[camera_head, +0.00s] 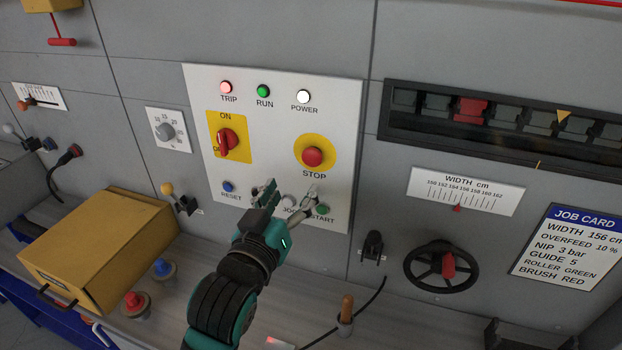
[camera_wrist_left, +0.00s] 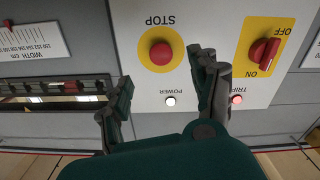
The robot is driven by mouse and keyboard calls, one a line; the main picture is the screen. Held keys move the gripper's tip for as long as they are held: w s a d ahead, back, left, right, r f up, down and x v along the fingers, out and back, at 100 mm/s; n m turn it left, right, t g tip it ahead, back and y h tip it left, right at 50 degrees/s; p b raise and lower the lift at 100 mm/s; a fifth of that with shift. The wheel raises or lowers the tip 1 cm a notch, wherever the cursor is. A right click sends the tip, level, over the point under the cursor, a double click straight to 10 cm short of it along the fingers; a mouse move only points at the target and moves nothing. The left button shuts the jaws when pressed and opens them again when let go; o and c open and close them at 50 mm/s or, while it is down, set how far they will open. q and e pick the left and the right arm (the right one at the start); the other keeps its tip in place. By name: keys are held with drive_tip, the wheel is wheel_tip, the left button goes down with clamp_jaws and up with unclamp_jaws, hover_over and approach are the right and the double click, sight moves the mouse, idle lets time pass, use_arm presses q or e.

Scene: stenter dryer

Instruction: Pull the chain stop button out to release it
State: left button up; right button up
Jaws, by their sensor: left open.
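The stop button is a red mushroom button (camera_head: 312,156) on a round yellow plate, above the word STOP on the white control panel (camera_head: 345,110). My left gripper (camera_head: 290,191) is open and empty, in front of the lower panel, below the stop button in the head view. It partly covers the lower row of buttons. In the left wrist view, which is upside down, the red button (camera_wrist_left: 160,53) appears between the lines of the two spread fingers, with no finger closed on it. My right gripper is not in view.
A red rotary switch (camera_head: 226,141) is left of the stop button. The trip (camera_head: 226,87), run (camera_head: 263,91) and power (camera_head: 303,97) lamps are above. A blue reset button (camera_head: 228,187) is lower left. A handwheel (camera_head: 441,264) and yellow box (camera_head: 95,250) flank my arm.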

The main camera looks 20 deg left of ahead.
sight(311, 162)
use_arm(q)
drive_tip(key=w+p, duration=0.1)
drive_tip(key=w, duration=0.3)
drive_tip(key=w+p, duration=0.1)
drive_tip(key=w, duration=0.4)
drive_tip(key=shift+d+r, duration=0.15)
drive_tip(key=shift+r, duration=0.05)
drive_tip(key=shift+w, duration=0.4)
drive_tip(key=shift+w+f, duration=0.1)
drive_tip(key=shift+w, duration=0.15)
drive_tip(key=shift+c, duration=1.4)
clamp_jaws()
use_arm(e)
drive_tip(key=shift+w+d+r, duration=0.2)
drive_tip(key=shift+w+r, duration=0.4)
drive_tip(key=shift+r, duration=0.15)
